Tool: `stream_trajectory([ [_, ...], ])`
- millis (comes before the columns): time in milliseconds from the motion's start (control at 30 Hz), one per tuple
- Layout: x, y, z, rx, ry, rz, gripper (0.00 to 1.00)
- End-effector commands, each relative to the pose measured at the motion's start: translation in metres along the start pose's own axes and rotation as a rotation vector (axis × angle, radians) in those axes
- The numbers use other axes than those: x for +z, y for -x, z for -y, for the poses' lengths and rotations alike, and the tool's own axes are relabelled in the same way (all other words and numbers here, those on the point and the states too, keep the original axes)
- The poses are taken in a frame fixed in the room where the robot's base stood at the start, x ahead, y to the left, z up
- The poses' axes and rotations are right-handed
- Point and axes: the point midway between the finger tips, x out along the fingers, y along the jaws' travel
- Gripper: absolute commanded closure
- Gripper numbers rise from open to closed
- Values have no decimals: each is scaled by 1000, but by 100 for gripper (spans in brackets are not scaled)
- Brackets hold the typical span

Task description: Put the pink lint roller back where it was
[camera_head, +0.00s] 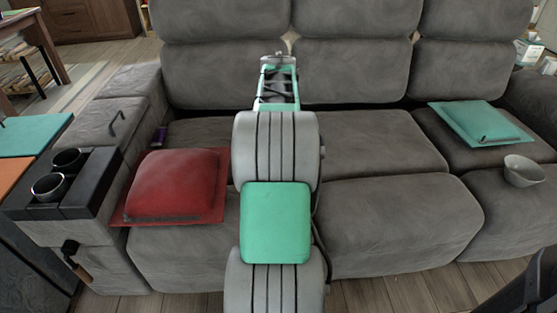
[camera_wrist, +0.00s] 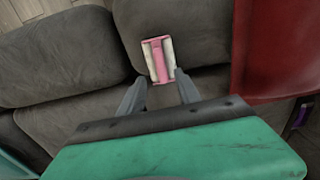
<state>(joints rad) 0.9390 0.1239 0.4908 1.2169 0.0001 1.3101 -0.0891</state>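The pink lint roller (camera_wrist: 158,60), pink in the middle with white sides, shows in the wrist view at the tips of my gripper (camera_wrist: 161,75). Its near end sits between the two grey fingertips, which close in on its sides, and the rest reaches out past them. By its size against the fingers, it is held above the seat and not lying on it. In the head view my gripper (camera_head: 278,60) is raised in front of the middle of the sofa's backrest. The roller is not visible there.
A grey sofa (camera_head: 385,145) fills the scene. A red cushion (camera_head: 175,182) lies on its left seat, with a small purple item (camera_head: 160,137) behind it. A teal cushion (camera_head: 480,122) and a bowl (camera_head: 523,170) are at right. The middle seats look clear.

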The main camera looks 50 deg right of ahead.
Motion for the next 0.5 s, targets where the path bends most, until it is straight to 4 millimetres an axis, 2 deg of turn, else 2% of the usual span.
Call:
stream_trajectory([
  [33, 0, 11, 0, 0, 0, -1, 60],
  [100, 0, 18, 0, 0, 0, 0, 60],
  [233, 0, 22, 1, 0, 2, 0, 60],
  [300, 4, 23, 12, 0, 22, -3, 60],
  [367, 12, 25, 34, 0, 62, -12, 60],
  [467, 43, 28, 94, -1, 178, -35, 60],
  [500, 62, 28, 122, -3, 236, -47, 60],
])
